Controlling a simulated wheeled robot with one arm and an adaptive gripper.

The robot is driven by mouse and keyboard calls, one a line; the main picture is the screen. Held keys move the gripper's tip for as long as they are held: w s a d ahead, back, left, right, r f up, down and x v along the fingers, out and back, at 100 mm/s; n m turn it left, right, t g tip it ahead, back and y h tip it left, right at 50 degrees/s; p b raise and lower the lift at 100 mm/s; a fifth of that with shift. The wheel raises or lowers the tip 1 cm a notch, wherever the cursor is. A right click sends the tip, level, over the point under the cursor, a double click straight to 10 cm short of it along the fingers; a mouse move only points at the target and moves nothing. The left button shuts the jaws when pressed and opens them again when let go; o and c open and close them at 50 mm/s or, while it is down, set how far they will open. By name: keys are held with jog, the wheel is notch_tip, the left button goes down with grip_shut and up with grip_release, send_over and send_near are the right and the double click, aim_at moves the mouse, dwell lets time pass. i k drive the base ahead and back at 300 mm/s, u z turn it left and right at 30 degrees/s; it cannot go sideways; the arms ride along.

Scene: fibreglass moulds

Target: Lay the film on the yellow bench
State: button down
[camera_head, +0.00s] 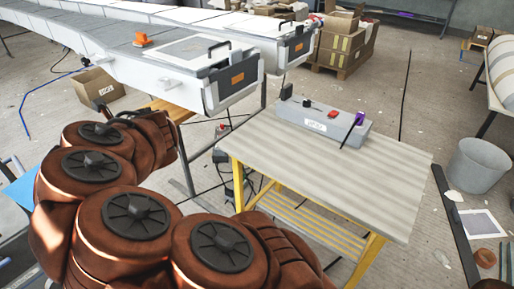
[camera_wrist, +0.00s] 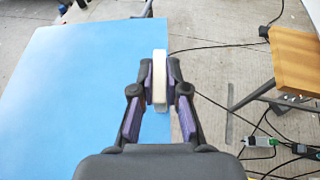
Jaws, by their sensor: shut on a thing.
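In the wrist view my gripper (camera_wrist: 160,75) is shut on a narrow cream-white thing (camera_wrist: 160,82), upright between the fingers and seen edge-on. It looks like a roll, which I take for the film. It is over the right edge of a blue surface (camera_wrist: 85,95). In the head view the yellow bench (camera_head: 385,192) stands right of my arm, with yellow legs and a pale striped top. My brown arm fills the lower left there. I cannot make out my gripper or the film in that view.
A grey box (camera_head: 322,122) with small things on it stands at the bench top's back edge. The rest of the top is clear. A grey bucket (camera_head: 478,165) stands to the right. In the wrist view, a wooden top (camera_wrist: 297,60) and cables lie right of the gripper.

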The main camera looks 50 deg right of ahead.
aim_at(372, 182)
jog(key=k, duration=0.25)
jog(key=u, duration=1.55)
jog(key=i, duration=1.35)
jog(key=z, duration=4.3)
jog(key=i, duration=0.5)
